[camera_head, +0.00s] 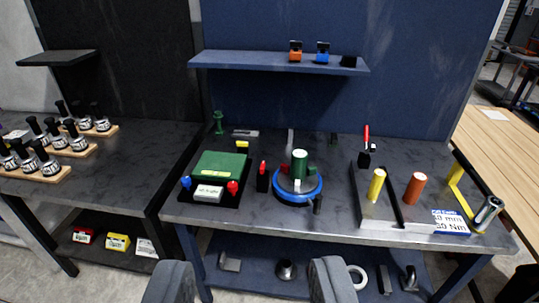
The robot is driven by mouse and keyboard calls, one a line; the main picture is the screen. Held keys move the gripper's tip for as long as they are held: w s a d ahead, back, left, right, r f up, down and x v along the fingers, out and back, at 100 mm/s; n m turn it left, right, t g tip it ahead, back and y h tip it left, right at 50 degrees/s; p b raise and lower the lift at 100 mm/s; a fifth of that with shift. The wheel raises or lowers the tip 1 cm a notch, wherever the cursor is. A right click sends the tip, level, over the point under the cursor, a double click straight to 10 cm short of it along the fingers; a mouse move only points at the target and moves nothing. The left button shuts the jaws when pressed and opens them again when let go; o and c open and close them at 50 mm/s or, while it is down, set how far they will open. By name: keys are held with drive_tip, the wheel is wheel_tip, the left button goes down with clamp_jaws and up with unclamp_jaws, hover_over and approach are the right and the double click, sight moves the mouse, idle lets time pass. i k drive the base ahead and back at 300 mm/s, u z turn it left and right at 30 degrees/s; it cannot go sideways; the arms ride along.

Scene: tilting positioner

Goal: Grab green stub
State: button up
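A green upright cylinder (300,163), which looks like the green stub, stands on a round blue-rimmed base (297,200) in the middle of the workbench. Small red, green and white parts sit around its foot. A smaller green spool-shaped piece (219,122) stands farther back on the left of the bench. My gripper (250,282) is open, with two grey fingers wide apart at the bottom edge of the view. It is empty and well short of the bench, apart from the cylinder.
Left of the base are a green box (220,164) on a black tray and a red-topped black piece (263,177). To the right, yellow (376,185) and orange (415,188) cylinders stand by a divider. A blue shelf (275,63) hangs above; a lower shelf holds metal parts.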

sight(299, 156)
drive_tip(key=u, duration=0.1)
drive_tip(key=i, duration=1.3)
drive_tip(key=z, duration=0.6)
drive_tip(key=i, duration=0.4)
drive_tip(key=z, duration=0.35)
